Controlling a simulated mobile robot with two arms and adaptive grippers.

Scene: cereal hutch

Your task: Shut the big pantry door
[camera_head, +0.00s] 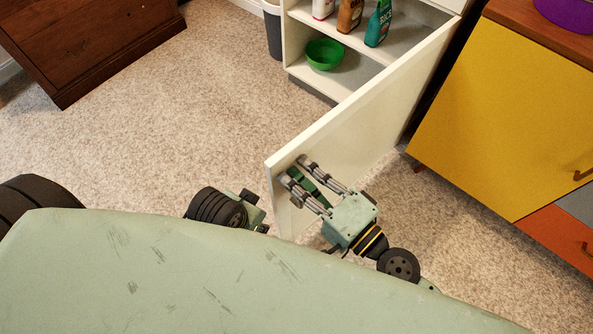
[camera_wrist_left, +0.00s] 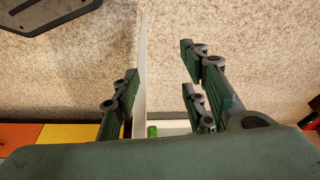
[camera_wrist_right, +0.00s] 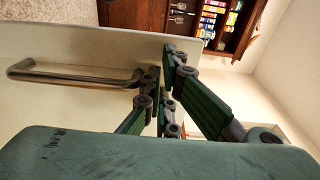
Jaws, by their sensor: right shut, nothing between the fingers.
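The big pantry door (camera_head: 355,130) is a white panel standing wide open, reaching from the white cabinet toward my base. My right gripper (camera_head: 294,169) is at the door's face near its free edge, fingers shut. The right wrist view shows a metal bar handle (camera_wrist_right: 75,75) on that face, its end beside the shut fingers (camera_wrist_right: 163,70); I cannot tell if they touch it. My left gripper (camera_wrist_left: 160,68) is open in the left wrist view; the door's thin edge (camera_wrist_left: 140,75) shows beyond it, between the finger lines. In the head view its fingers are hidden behind my body.
The pantry cabinet (camera_head: 288,50) holds several bottles and a green bowl (camera_head: 324,54). A yellow-fronted cabinet (camera_head: 505,115) stands close on the right. A dark wooden cabinet (camera_head: 90,40) is at the upper left. The carpet left of the door (camera_head: 190,120) is clear.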

